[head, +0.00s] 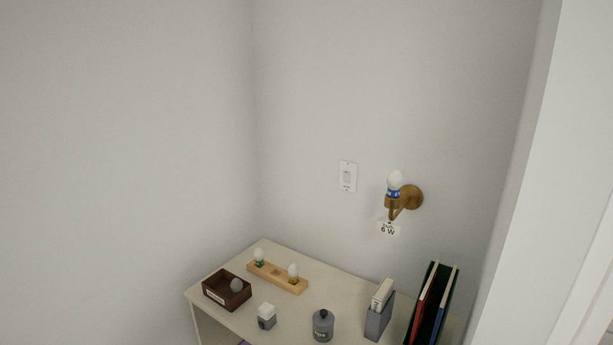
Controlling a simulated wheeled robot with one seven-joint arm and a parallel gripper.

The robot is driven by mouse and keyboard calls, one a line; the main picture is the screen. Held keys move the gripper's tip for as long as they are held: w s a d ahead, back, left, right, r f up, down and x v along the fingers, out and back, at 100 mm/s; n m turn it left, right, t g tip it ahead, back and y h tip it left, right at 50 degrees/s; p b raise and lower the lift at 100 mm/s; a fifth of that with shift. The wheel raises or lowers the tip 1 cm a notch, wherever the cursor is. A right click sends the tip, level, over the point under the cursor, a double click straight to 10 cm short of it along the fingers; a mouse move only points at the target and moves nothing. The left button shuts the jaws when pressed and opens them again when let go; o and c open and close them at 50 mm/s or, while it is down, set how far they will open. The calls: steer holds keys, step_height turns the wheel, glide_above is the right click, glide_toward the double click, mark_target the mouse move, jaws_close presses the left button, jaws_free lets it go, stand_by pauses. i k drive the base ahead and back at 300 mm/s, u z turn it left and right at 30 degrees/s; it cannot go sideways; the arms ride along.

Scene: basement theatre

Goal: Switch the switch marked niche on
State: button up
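A white wall switch (347,176) with a single rocker is mounted on the back wall of the niche, above the shelf top. Any marking on it is too small to read, and I cannot tell whether it is on or off. To its right, a brass wall lamp (405,198) holds a white bulb (394,181) with a blue base. The bulb does not look lit. A small label (388,229) below the lamp reads "6 W". My gripper is not in view.
A pale cabinet (330,272) stands below the switch. A white wall edge (550,170) stands right.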

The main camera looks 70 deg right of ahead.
mark_target(346, 174)
steer(key=i, duration=0.4)
steer(key=z, duration=2.8)
steer(key=i, duration=0.5)
steer(key=z, duration=0.2)
steer(key=k, duration=0.5)
steer(key=z, duration=0.1)
steer(key=i, duration=0.35)
steer(key=u, duration=1.25)
